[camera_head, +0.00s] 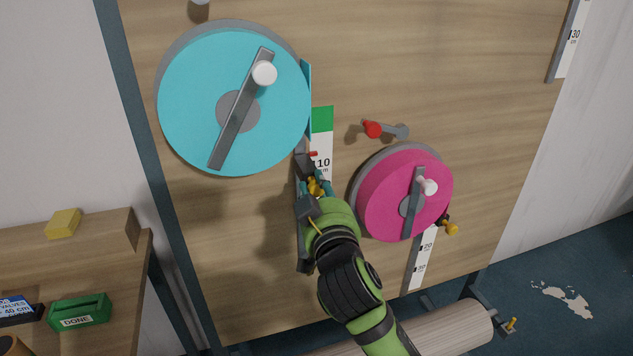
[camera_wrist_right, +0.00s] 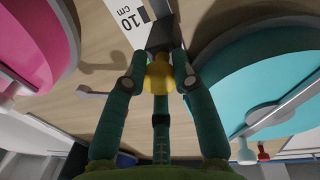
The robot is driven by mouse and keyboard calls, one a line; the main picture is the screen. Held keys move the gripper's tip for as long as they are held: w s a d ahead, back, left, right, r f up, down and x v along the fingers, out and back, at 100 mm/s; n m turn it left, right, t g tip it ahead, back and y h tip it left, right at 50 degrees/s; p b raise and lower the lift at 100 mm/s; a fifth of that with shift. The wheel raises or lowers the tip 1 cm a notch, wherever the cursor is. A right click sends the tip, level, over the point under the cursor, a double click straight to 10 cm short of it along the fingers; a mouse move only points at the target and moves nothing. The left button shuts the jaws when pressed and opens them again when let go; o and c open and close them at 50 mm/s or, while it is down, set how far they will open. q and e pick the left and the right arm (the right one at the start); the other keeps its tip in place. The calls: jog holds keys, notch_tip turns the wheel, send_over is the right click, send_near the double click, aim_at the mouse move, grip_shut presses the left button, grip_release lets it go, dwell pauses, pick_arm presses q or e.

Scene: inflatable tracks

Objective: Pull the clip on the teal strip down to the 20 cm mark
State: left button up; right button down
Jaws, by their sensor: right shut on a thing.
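The teal wheel (camera_head: 175,110) is mounted on the upright wooden board, with a grey crank and white knob. A short piece of teal strip (camera_head: 307,85) shows at its right edge and runs downward. Beside it is a white scale (camera_head: 322,163) with a green top and a 10 cm mark. A red pointer (camera_head: 312,154) sits near that mark. My right gripper (camera_head: 316,187) is shut on the clip's yellow knob, just below the 10 cm mark. The wrist view shows the yellow knob (camera_wrist_right: 160,73) between the fingertips. The gripper and arm hide the scale's lower part, including any 20 cm mark.
A pink wheel (camera_head: 385,200) is close to the right of my gripper, with its own scale (camera_head: 421,262) and yellow knob (camera_head: 451,229). A red-tipped peg (camera_head: 374,130) sticks out above it. A side table (camera_head: 120,260) at left holds a green DONE box (camera_head: 80,311).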

notch_tip(320, 180, down, 14)
jog(key=b, duration=0.8)
jog(key=c, duration=1)
grip_release()
jog(key=s, duration=0.4)
jog(key=s+d, duration=0.1)
jog(key=s, duration=0.3)
jog(key=s+d, duration=0.1)
jog(key=s, duration=0.2)
jog(key=shift+s+d, duration=0.1)
jog(key=shift+s, duration=0.3)
